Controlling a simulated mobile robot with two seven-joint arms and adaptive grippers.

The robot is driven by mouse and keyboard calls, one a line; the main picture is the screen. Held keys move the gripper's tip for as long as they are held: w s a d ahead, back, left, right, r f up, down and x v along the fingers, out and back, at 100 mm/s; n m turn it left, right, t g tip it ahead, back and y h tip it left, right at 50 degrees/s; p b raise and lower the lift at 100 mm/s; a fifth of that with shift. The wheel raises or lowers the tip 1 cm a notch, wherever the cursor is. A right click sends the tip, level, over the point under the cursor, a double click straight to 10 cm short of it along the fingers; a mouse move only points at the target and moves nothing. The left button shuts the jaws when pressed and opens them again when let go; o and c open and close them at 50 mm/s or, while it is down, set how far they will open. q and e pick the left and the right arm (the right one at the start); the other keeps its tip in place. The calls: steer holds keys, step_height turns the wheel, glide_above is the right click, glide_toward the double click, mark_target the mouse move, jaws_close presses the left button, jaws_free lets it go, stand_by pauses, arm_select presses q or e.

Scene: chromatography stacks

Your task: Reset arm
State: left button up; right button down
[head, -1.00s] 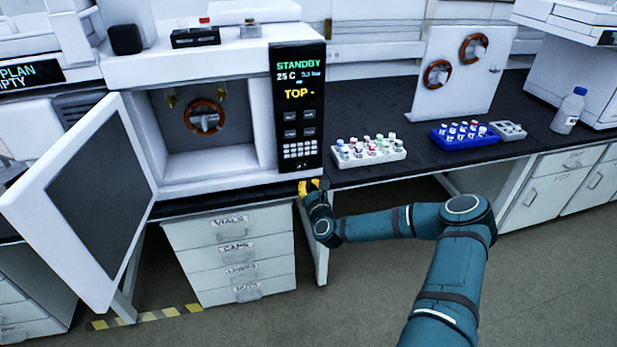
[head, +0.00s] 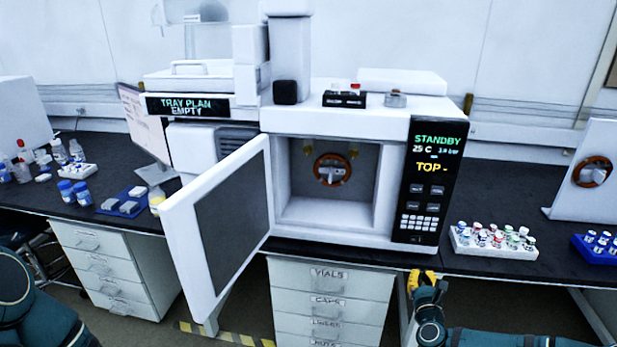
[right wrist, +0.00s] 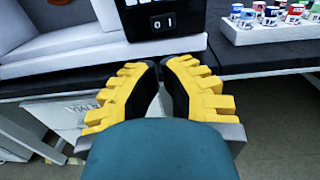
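My right gripper (head: 424,279) has yellow fingers. It is at the counter's front edge, just below the oven's keypad panel, with my teal arm coming in from the lower right. In the right wrist view its fingers (right wrist: 161,66) come together at the tips with nothing seen between them, so it looks shut and empty. My left arm shows only as teal links at the lower left of the head view. Its gripper is out of view.
The chromatography oven (head: 250,122) stands open, its door (head: 232,215) swung out over the counter edge. A white vial rack (head: 490,247) and a blue rack (head: 590,255) are to the right. Drawers (head: 330,300) are below. Bottles (head: 74,190) stand at the left.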

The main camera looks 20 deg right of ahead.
steer(key=s+a+f+n+g+y, duration=0.1)
steer(key=a+f+n+g+y, duration=0.4)
steer(key=a+n, duration=0.7)
steer(key=s+a+f+n+y, duration=0.1)
steer(key=a+f+n+y, duration=0.4)
steer(key=a, duration=1.1)
steer(key=s+a+n+g, duration=0.4)
steer(key=s+n+g, duration=0.1)
steer(key=s+n, duration=0.4)
steer(key=s+a+f+n+g, duration=0.1)
steer(key=s+a+n+g, duration=0.3)
steer(key=s+n, duration=0.6)
steer(key=n+g, duration=0.1)
steer(key=n, duration=0.2)
steer(key=shift+a+y, duration=0.35)
steer(key=shift+y, duration=0.05)
steer(key=shift+f, duration=0.1)
